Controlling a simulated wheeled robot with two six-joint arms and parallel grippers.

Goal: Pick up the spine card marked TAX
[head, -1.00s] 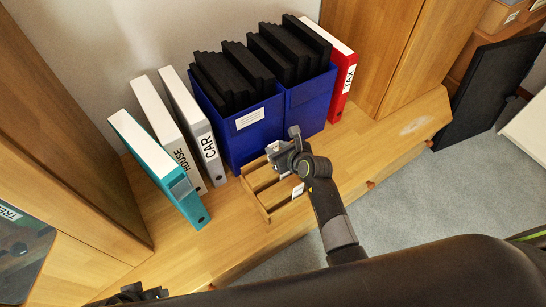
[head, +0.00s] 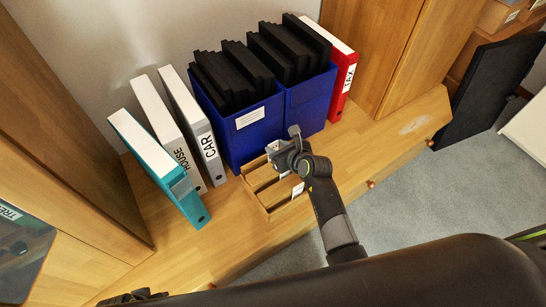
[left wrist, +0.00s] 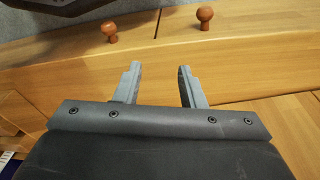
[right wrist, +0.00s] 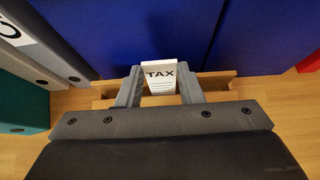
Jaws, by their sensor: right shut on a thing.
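The white spine card marked TAX (right wrist: 160,76) stands between the two fingers of my right gripper (right wrist: 158,88) in the right wrist view, its print facing the camera. My right gripper (head: 280,150) is shut on it above the small wooden tray (head: 262,202) in the head view. There the card shows only as a small white patch (head: 272,147). I cannot tell whether its lower edge still touches the tray.
Blue boxes of black folders (head: 252,135) stand just behind the tray. The red TAX binder (head: 344,80) is right of them; CAR (head: 205,140), HOUSE (head: 180,155) and teal (head: 190,205) binders stand left. Another white label (head: 298,190) sits at the tray. The wooden top (head: 400,135) is clear at right.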

